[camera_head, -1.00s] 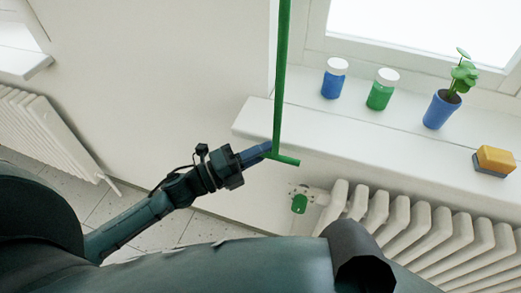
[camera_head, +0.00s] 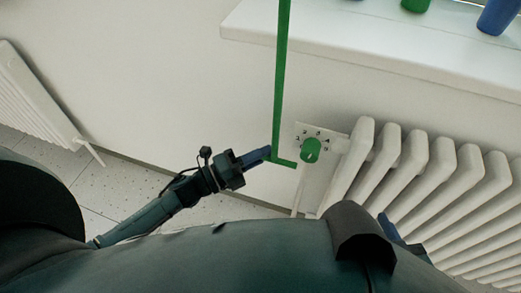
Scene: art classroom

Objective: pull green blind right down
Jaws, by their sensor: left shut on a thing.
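The green blind pull is a long straight green rod (camera_head: 280,85) hanging from the top edge, with a short crossbar handle (camera_head: 284,163) at its lower end. The blind itself is out of view. My left gripper (camera_head: 262,155) is shut on the handle's left part, and its blue fingers hide that part. The handle is beside the radiator's green valve knob, a little to its left.
The white window sill (camera_head: 370,45) juts out at upper right, with the lower parts of a green jar (camera_head: 415,4) and a blue pot (camera_head: 496,14) on it. A white radiator (camera_head: 440,175) with a green valve knob (camera_head: 311,150) is below. Another radiator (camera_head: 38,100) is at left.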

